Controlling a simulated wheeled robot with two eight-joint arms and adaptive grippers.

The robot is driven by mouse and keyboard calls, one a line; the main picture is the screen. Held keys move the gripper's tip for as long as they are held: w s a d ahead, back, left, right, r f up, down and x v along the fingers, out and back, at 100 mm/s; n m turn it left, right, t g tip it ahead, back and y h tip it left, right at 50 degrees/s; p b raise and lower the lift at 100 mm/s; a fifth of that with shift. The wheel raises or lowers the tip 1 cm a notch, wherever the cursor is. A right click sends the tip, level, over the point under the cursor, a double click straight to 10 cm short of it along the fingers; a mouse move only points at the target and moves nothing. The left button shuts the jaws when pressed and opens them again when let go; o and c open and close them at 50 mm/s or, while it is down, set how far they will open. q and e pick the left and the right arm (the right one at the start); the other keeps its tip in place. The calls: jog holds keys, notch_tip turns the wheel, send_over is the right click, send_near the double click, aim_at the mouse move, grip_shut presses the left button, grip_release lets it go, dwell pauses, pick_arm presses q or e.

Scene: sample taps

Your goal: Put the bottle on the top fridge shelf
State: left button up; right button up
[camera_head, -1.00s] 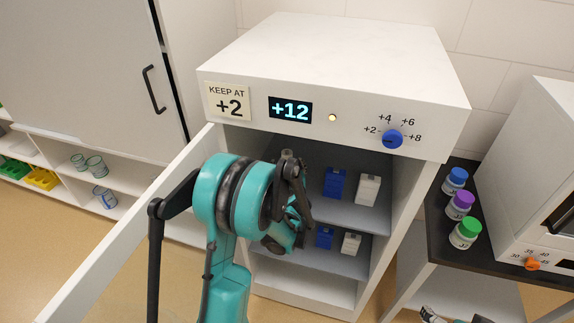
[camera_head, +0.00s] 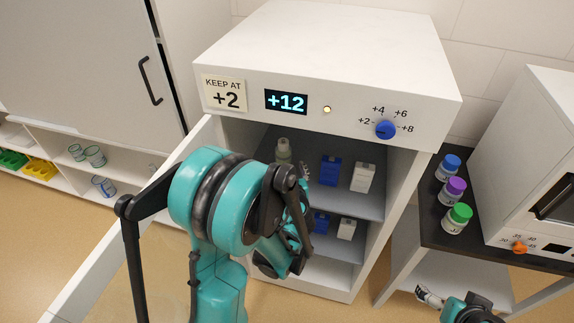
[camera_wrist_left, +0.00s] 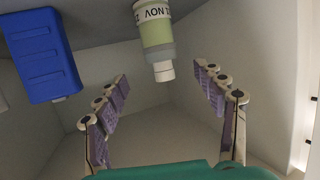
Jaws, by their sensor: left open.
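The bottle (camera_head: 283,151), pale green with a white label, stands upright at the left of the top fridge shelf (camera_head: 352,203). In the left wrist view, which looks upside down, the bottle (camera_wrist_left: 157,35) shows its white cap and part of its label, beyond the fingertips. My left gripper (camera_wrist_left: 161,80) is open and empty, with its fingers spread apart and the bottle clear of them. In the head view my left gripper (camera_head: 303,190) is in front of the fridge opening, partly hidden by its own wrist. My right gripper (camera_head: 429,296) shows small at the lower right; its jaw state is unclear.
A blue box (camera_head: 330,171) and a white box (camera_head: 363,177) stand right of the bottle; similar boxes are on the shelf below. The open fridge door (camera_head: 130,225) is at left. The display reads +12, the note +2. Capped jars (camera_head: 455,217) stand on the right table.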

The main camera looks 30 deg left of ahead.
pick_arm(q)
jog(key=s+d+r+m+g+h, duration=0.1)
jog(key=s+d+m+g+h, duration=0.1)
jog(key=s+d, duration=0.5)
jog(key=s+d+r+m+g+h, duration=0.2)
jog(key=s+d+m+h, duration=0.3)
jog(key=s, duration=0.7)
jog(key=d+h, duration=0.1)
jog(key=d, duration=0.1)
jog(key=shift+s+d+r+g+h, duration=0.2)
jog(key=shift+s+d+g+h, duration=0.1)
jog(key=shift+s+d+g, duration=0.1)
